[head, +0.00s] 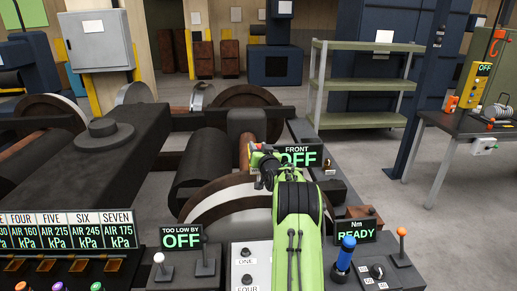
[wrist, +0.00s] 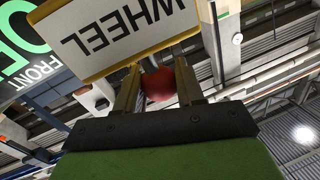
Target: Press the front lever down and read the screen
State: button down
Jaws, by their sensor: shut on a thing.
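The front screen (head: 299,155) stands beyond my arm in the head view and reads FRONT over OFF in green. Part of it also shows tilted at the left of the wrist view (wrist: 25,55). My gripper (wrist: 157,78) is shut on a round red knob (wrist: 157,84), which sits between its two fingers. In the head view my gripper (head: 260,168) is at the far end of my green arm, just left of the front screen. The lever's shaft below the knob is hidden, so I cannot tell its angle.
A WHEEL sign (wrist: 125,30) is close beyond the fingers. A TOO LOW BY screen (head: 181,237) reads OFF; an Nm screen (head: 356,230) reads READY. A blue-handled lever (head: 345,253) and an orange-topped lever (head: 402,243) stand right of my arm. Open floor (head: 360,165) lies beyond.

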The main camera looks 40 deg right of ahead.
notch_tip(320, 180, down, 2)
jog(key=shift+f+b, duration=0.25)
jog(key=shift+b, duration=0.35)
jog(key=c, duration=0.7)
grip_release()
jog(key=shift+r, duration=0.1)
jog(key=shift+s+r, duration=0.1)
jog(key=b+v, duration=0.2)
jog(key=v, duration=1.3)
jog(key=shift+s+a+b, duration=0.15)
jog(key=shift+s+b, duration=0.15)
jog(key=shift+b, duration=0.1)
